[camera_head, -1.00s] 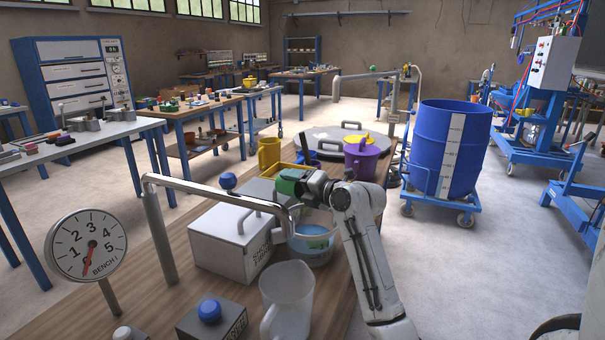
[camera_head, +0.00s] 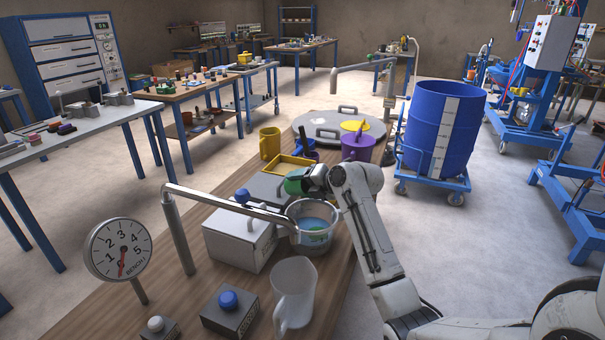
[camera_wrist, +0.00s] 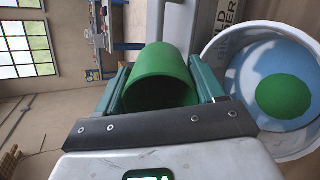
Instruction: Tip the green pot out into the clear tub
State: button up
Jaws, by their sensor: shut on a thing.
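The green pot (camera_wrist: 163,75) is between the fingers of my gripper (camera_wrist: 165,88) in the wrist view, which are shut on it. It is tilted well over; part of it also shows in the head view (camera_head: 294,182), beside my gripper (camera_head: 313,180). The clear tub (camera_head: 296,212) stands on the bench just below and in front of the gripper. The tub (camera_wrist: 222,50) is to the right of the pot in the wrist view. It holds something blue and white with a round green patch on it. How much is left in the pot cannot be told.
A bent metal pipe (camera_head: 225,203) reaches over the bench to the tub. A white box (camera_head: 238,240) stands left of the tub, a clear jug (camera_head: 294,292) in front. A purple jug (camera_head: 357,148) and yellow mug (camera_head: 269,143) stand behind. A blue drum (camera_head: 430,130) is at right.

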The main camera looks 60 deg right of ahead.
jog(key=shift+r+g+y+p, duration=0.35)
jog(key=shift+g+p, duration=0.55)
jog(key=shift+p, duration=1.3)
jog(key=shift+r+g+y+p, duration=0.15)
jog(key=shift+r+g+p, duration=0.6)
jog(key=shift+p, duration=1.45)
jog(key=g+p, duration=0.1)
jog(key=p, duration=0.1)
jog(key=g+p, duration=0.1)
jog(key=g, duration=0.1)
jog(key=shift+w+r+p, duration=0.1)
jog(key=shift+r+p, duration=0.15)
jog(key=shift+p, duration=0.1)
jog(key=shift+g+y+p, duration=0.4)
jog(key=shift+g+y, duration=0.1)
jog(key=shift+g, duration=0.65)
jog(key=shift+f+g, duration=0.1)
jog(key=shift+g, duration=0.8)
jog(key=shift+g+y+b, duration=0.3)
jog(key=shift+g+b, duration=0.3)
jog(key=shift+b, duration=0.05)
jog(key=shift+r+g, duration=0.2)
jog(key=shift+g, duration=0.2)
